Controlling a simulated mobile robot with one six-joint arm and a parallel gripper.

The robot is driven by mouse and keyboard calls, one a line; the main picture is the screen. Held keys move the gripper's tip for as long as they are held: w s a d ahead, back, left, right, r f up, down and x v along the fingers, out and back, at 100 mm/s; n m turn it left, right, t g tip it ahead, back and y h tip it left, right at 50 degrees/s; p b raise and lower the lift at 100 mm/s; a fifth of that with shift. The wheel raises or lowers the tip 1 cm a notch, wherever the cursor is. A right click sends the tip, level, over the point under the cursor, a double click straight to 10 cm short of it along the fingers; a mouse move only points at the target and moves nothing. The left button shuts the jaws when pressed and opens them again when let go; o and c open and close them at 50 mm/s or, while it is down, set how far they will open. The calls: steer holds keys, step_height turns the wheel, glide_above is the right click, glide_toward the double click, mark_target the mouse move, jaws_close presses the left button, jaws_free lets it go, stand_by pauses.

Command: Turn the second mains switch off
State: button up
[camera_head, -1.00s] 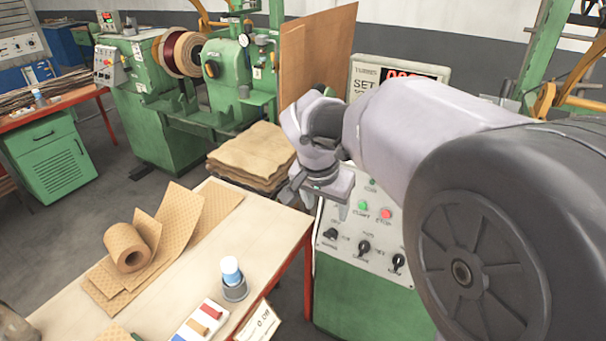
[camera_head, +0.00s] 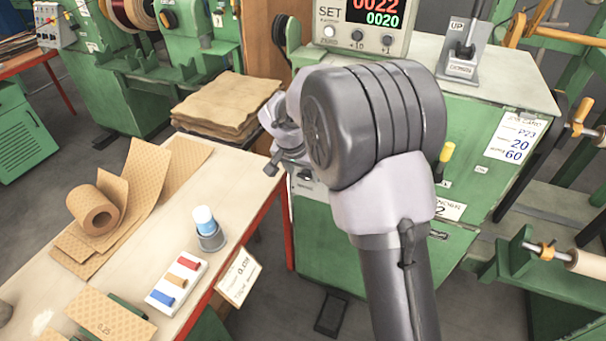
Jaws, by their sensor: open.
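A lever with a yellow handle (camera_head: 446,153) stands upright on the side of the green winding machine (camera_head: 490,115), just right of my arm. Small label plates sit near it, and a white plate with a "2" (camera_head: 452,210) is below, partly covered by my arm. The lever's lower part is hard to make out, and I cannot read its on or off position. My gripper (camera_head: 272,165) is open and small in view, at the machine's front left corner, beyond the table edge. It is well left of the lever, and my arm hides part of it.
A counter box with red and green digits (camera_head: 365,25) and a grey lever plate (camera_head: 462,55) stand on the machine top. A wooden table (camera_head: 165,240) with a paper roll (camera_head: 93,208) and glue pot (camera_head: 210,237) is left. Spool holders (camera_head: 560,255) stick out at right.

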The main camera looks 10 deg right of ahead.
jaws_close()
stand_by(0.3)
